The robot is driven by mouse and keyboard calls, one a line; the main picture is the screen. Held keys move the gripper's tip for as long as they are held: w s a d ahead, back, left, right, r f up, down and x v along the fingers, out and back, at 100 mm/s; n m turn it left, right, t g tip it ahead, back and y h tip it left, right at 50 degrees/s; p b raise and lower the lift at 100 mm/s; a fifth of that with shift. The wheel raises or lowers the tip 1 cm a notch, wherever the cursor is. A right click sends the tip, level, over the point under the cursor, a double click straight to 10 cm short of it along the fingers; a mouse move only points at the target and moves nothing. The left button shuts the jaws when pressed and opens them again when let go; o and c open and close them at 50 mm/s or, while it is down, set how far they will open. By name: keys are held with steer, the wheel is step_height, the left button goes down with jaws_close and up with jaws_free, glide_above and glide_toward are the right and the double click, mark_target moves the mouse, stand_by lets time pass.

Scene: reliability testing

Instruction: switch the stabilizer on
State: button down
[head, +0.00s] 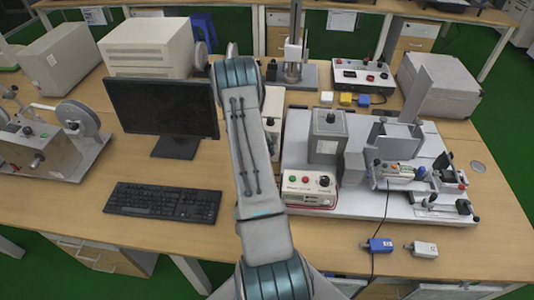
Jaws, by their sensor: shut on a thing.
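A white control box (310,187) stands on the table right of my arm, with coloured buttons and a dark knob on its face. A second control box (362,76) with red and dark knobs stands at the back right. I cannot tell which device is the stabilizer, nor read its labels or switch position. My arm rises through the middle of the view and bends near the back of the table. My gripper is hidden behind it, so what it holds cannot be seen.
A monitor (163,108) and keyboard (163,202) are left of my arm. A test rig on a grey plate (440,135) fills the right side. Bare table shows at front left.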

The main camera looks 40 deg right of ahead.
stand_by(0.4)
steer(key=c, duration=1.7)
jaws_free()
steer(key=shift+r, duration=0.15)
steer(key=b+v, duration=0.2)
steer(key=v, duration=1.1)
steer(key=shift+a+r+b, duration=0.2)
steer(key=shift+a+b, duration=0.05)
steer(key=shift+b, duration=0.1)
steer(key=shift+w, duration=0.15)
